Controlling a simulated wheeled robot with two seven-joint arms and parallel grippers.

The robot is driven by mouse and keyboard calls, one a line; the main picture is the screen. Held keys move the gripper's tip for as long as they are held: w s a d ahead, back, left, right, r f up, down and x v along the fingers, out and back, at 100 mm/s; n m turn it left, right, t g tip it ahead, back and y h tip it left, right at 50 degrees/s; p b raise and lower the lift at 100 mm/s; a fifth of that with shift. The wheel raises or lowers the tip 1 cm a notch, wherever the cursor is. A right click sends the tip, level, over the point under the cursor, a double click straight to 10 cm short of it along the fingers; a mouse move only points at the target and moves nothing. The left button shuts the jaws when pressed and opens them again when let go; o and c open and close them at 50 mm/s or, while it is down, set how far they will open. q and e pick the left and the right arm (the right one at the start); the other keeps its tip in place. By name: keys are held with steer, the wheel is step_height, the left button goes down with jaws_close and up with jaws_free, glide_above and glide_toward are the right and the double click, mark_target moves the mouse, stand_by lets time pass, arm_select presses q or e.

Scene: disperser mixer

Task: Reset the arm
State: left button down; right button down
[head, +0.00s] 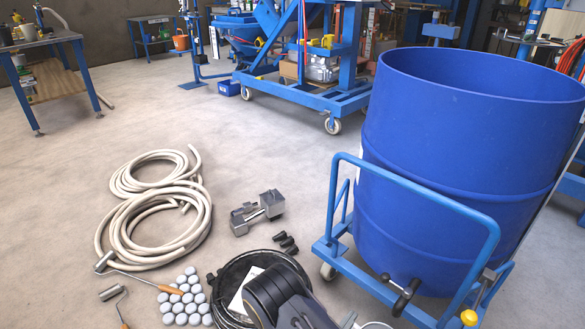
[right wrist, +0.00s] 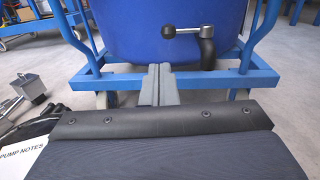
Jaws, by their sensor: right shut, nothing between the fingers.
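My right gripper (right wrist: 158,70) shows in the right wrist view with its two grey fingers together and nothing between them. It points towards the lower part of the blue drum (right wrist: 130,25) and the blue trolley frame (right wrist: 88,83). In the head view, part of my dark right arm shows at the bottom, left of the trolley (head: 340,262). The drum (head: 440,170) stands upright on the trolley. A valve with a black handle (head: 405,297) is low on the drum; it also shows in the right wrist view (right wrist: 185,32). My left gripper is not in view.
Coiled beige hoses (head: 150,210), a grey metal part (head: 257,212), a black coil (head: 232,280), paint rollers and several round grey pieces (head: 187,300) lie on the floor at left. A wheeled blue machine (head: 320,100) stands behind. The floor between is clear.

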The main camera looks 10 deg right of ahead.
steer(key=s+d+r+m+g+h, duration=0.2)
steer(key=s+d+r+m+g, duration=0.1)
steer(key=d+r+m+g, duration=0.4)
steer(key=s+r+m+g+y, duration=0.8)
steer(key=s+r+m+y, duration=0.45)
steer(key=s+m, duration=0.3)
steer(key=s+a+r+m+t+y, duration=0.2)
steer(key=a+r+m+t+y, duration=0.4)
steer(key=r+t, duration=0.2)
step_height(320, 180, up, 36)
steer(key=p, duration=3.6)
steer(key=shift+w+r, duration=0.15)
